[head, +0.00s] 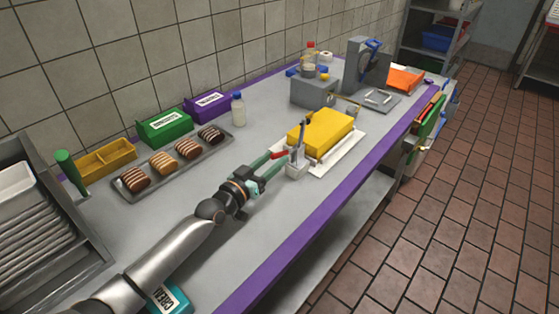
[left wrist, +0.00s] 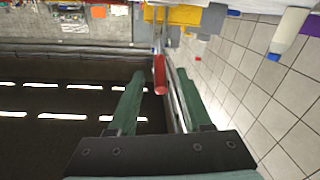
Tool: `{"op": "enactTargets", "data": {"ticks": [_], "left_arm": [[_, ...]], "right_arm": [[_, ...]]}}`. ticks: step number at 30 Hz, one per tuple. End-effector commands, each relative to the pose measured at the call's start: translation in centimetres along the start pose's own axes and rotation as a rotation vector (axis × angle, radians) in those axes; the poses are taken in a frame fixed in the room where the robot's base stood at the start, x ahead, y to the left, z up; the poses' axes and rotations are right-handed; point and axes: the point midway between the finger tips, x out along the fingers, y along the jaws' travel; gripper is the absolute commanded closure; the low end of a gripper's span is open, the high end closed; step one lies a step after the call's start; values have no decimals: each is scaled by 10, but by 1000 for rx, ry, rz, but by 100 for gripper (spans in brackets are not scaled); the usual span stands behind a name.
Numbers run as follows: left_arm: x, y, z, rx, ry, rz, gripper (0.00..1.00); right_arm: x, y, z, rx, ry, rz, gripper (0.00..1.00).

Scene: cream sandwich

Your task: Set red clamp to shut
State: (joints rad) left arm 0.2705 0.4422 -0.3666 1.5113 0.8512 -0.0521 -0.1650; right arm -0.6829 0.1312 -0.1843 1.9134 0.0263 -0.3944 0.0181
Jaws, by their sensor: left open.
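The red clamp's handle (head: 280,154) sticks out to the left from its upright metal lever, above a small pale base (head: 297,170). The clamp stands at the near left side of a yellow block (head: 322,131) on a white board (head: 345,155). My left gripper (head: 275,162) is open and empty, its green fingers pointing at the clamp, close to the handle. In the left wrist view the red handle (left wrist: 160,76) appears between the fingertips; I cannot tell whether it touches them. My right gripper is not in view.
A grey tray (head: 215,165) with several striped pastries lies left of my arm. Green (head: 165,126) and purple (head: 208,103) boxes and a bottle (head: 238,109) stand behind. A grey machine (head: 366,64) stands at the far end. The purple front edge (head: 330,215) is clear.

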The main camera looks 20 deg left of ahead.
Motion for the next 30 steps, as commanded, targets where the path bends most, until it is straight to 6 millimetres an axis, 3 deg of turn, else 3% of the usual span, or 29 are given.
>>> {"op": "enactTargets", "data": {"ticks": [7, 18, 30], "left_arm": [[27, 0, 1, -1, 1, 0, 50], [31, 0, 0, -1, -1, 0, 50], [31, 0, 0, -1, -1, 0, 94]], "right_arm": [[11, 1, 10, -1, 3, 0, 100], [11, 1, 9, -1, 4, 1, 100], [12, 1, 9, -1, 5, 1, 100]]}}
